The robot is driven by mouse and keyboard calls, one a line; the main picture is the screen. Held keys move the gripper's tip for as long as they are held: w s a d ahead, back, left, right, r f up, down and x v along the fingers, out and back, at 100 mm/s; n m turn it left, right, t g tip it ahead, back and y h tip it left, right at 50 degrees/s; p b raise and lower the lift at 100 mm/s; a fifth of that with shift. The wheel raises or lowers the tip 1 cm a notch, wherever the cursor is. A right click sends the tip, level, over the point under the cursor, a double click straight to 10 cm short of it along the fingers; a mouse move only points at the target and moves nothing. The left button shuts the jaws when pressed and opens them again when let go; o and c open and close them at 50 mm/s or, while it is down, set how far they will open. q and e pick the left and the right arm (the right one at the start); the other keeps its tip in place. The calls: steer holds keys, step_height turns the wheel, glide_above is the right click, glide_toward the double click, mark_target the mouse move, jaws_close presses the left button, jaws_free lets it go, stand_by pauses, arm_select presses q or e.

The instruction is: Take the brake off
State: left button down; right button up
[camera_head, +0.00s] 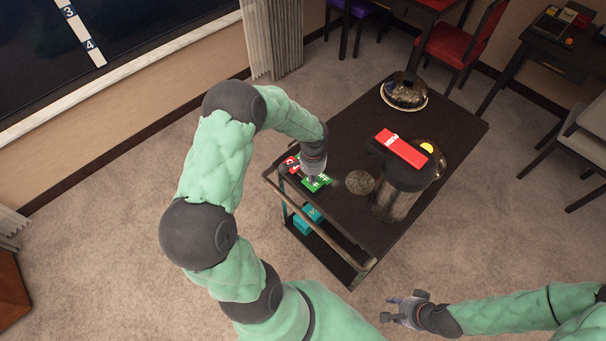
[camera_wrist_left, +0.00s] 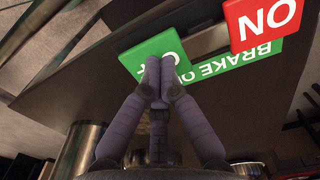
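The brake control is at the near-left end of the dark cart (camera_head: 432,110). It has a red ON pad (camera_head: 290,162) and a green pad (camera_head: 312,185). In the left wrist view are the red ON pad (camera_wrist_left: 262,20), the green OFF pad (camera_wrist_left: 150,57) and a green BRAKE label (camera_wrist_left: 240,66). My left gripper (camera_head: 312,178) is over the green pad. In the left wrist view its fingertips (camera_wrist_left: 162,68) are together and empty, covering part of the OFF pad; contact cannot be told. My right gripper (camera_head: 388,310) is open and empty, clear of the cart's near side.
The cart top bears a red box (camera_head: 402,148) on a dark cylinder, a round dark item (camera_head: 360,182) and a domed dish (camera_head: 404,92). Teal boxes (camera_head: 304,222) are on the lower shelf. Chairs and a desk stand behind. Carpet is clear at left.

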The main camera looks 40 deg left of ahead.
arm_select(q)
steer(key=shift+r+p, duration=2.45)
steer(key=shift+r, duration=1.05)
arm_select(e)
step_height(320, 180, up, 5)
steer(key=shift+f, duration=0.1)
